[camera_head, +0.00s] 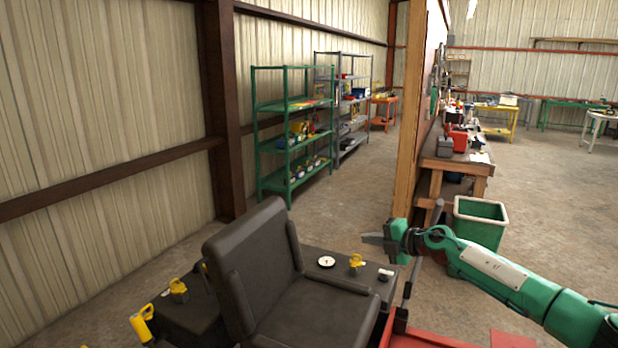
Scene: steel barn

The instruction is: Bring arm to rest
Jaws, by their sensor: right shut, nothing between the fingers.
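My right arm comes in from the lower right of the head view, green with a pale panel. Its gripper (376,240) is shut and empty. It points left, and in the picture it lies just above the right part of a dark console behind a black seat (262,275). I cannot tell how far it is from the console (340,262). My left gripper is not in view.
A green bin (480,222) stands behind my right arm, by a wooden workbench (455,166) and a wooden post (408,120). Green shelves (290,140) line the left wall. Yellow valves or handles (178,290) sit left of the seat. Concrete floor at right is open.

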